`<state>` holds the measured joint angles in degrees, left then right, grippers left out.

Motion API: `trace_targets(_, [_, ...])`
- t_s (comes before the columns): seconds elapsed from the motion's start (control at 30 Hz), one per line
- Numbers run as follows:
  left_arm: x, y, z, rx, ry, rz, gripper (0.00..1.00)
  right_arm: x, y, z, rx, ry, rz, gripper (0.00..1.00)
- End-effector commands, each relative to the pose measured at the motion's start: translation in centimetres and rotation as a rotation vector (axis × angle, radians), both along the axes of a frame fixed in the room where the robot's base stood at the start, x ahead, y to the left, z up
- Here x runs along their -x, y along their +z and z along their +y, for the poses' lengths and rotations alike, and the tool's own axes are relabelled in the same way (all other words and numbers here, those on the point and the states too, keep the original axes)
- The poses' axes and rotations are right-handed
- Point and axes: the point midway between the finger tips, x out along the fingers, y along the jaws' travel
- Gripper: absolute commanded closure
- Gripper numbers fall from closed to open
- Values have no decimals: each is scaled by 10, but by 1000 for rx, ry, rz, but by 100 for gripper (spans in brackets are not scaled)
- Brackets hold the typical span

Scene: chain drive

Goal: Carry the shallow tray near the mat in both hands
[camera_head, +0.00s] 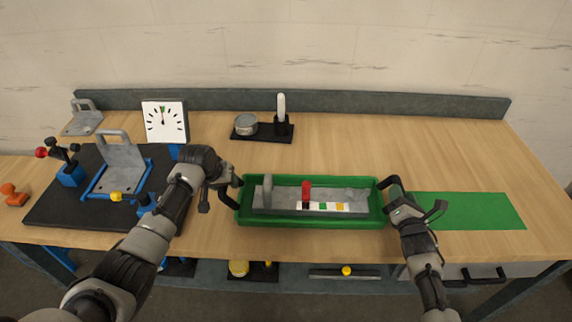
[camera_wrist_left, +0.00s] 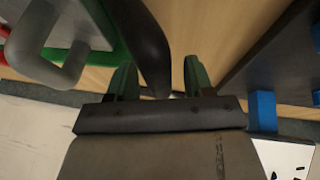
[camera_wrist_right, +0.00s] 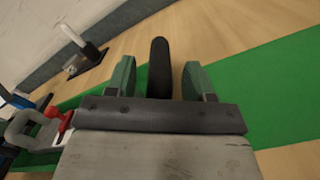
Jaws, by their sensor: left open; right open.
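The shallow green tray (camera_head: 312,222) lies on the wooden bench, with a dark handle at each short end. A grey block (camera_head: 285,198) with a grey handle, a red knob and coloured squares sits in it. The green mat (camera_head: 468,210) lies flat to the tray's right. My left gripper (camera_head: 232,183) is open beside the tray's left handle (camera_wrist_left: 146,45); the handle shows ahead of its fingers. My right gripper (camera_head: 391,184) is open at the tray's right end. In the right wrist view the dark right handle (camera_wrist_right: 160,68) appears between the open fingers.
A black board (camera_head: 60,205) with a blue and grey fixture stands at the left. A dial (camera_head: 164,121), a tin (camera_head: 245,124) and a white-handled tool (camera_head: 282,112) stand behind the tray. An orange piece (camera_head: 13,195) lies far left. The bench behind the mat is clear.

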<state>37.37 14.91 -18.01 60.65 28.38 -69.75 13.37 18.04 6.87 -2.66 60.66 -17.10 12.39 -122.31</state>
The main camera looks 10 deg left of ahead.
Motion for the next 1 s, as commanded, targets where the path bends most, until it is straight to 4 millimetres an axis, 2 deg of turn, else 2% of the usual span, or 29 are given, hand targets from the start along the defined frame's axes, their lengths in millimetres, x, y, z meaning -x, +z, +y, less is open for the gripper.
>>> trace_targets(0.13, [1, 2, 0, 1, -1, 0, 48, 0, 0, 1, -2, 1, 0, 47])
trace_targets(0.27, [5, 12, 1, 1, -2, -2, 48, 0, 1, 1, -2, 1, -2, 47])
trace_targets(0.7, [39, 88, 15, -2, 0, -3, 48, 0, 1, 1, -3, 1, -2, 47])
trace_targets(0.83, [45, 102, 17, 0, -1, -1, 48, 0, 1, 1, -3, 1, -2, 47])
trace_targets(1.0, [48, 109, 18, 0, 0, 1, 48, 4, -1, 1, -3, 1, 0, 47])
